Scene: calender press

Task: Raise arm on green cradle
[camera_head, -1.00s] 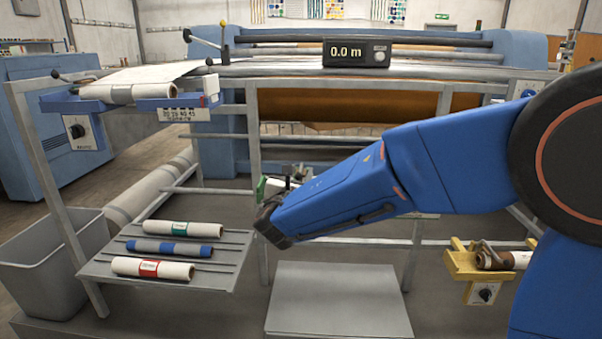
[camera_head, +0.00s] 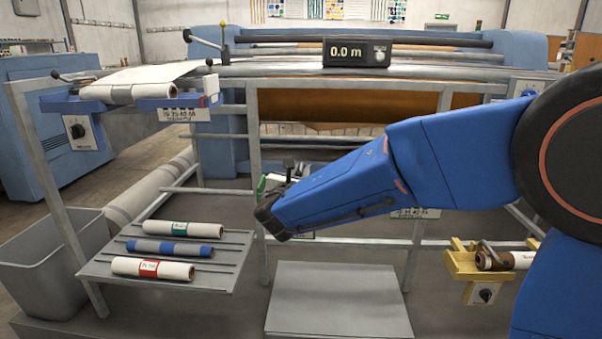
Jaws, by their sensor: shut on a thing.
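The green cradle (camera_head: 264,186) shows only as a small green piece at the left of my blue forearm's far end. My forearm covers the rest of it. Small grey parts of my gripper (camera_head: 296,172) show just above the forearm, at the cradle. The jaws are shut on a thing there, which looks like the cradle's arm. The fingertips and most of that arm are hidden, so its angle cannot be told.
A tray (camera_head: 110,265) holds a green-banded, a blue and a red-banded roll. A blue cradle (camera_head: 160,103) with a roll is at upper left. A yellow cradle (camera_head: 462,264) with a brown roll is at right. A grey platform (camera_head: 340,300) lies empty below. The display (camera_head: 357,53) reads 0.0 m.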

